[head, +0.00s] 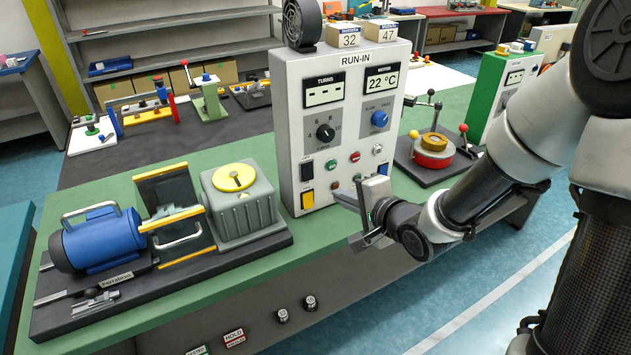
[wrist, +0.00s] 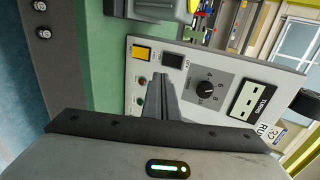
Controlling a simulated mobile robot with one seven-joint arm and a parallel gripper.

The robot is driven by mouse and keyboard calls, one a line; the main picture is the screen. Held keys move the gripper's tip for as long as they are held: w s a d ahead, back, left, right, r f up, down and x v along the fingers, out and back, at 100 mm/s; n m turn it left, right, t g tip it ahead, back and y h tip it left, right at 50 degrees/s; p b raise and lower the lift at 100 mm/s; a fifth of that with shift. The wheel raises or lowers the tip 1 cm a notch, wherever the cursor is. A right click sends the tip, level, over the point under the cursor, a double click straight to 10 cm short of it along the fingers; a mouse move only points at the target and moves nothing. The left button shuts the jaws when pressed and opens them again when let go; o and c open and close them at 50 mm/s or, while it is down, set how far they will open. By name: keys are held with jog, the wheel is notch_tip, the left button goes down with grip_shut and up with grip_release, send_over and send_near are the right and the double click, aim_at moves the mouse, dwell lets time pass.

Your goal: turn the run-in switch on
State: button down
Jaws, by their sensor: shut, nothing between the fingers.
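The grey RUN-IN panel (head: 341,120) stands upright on the green bench. Its face has a black knob (head: 325,132), a blue knob (head: 379,119), a dark green-black switch (head: 306,170) and a yellow square (head: 307,199) at lower left, and small red and green buttons or lamps. I cannot tell which control is the run-in switch. My gripper (head: 348,197) is shut and empty in front of the panel's lower part. In the wrist view my gripper (wrist: 160,80) points at the panel near the yellow square (wrist: 141,52) and the dark switch (wrist: 172,60), hiding part of the lower face.
A blue motor (head: 103,240) and a grey box with a yellow dial (head: 238,200) stand left of the panel. A red round device with ball-tipped levers (head: 433,155) stands to the right. Bare green bench (head: 330,232) lies in front.

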jog(key=b, duration=0.2)
send_near(308, 174)
jog(key=w+f, duration=0.1)
jog(key=w+a+f, duration=0.2)
jog(key=f, duration=0.1)
jog(key=shift+w+a, duration=0.25)
jog(key=shift+w, duration=0.1)
jog(key=shift+w+a+f, duration=0.1)
jog(key=shift+w+a, duration=0.1)
jog(key=shift+w, duration=0.15)
jog(key=shift+w+a+r, duration=0.1)
jog(key=shift+w+r, duration=0.1)
jog(key=shift+r, duration=0.6)
jog(key=shift+s+f, duration=0.1)
jog(key=shift+s, duration=0.05)
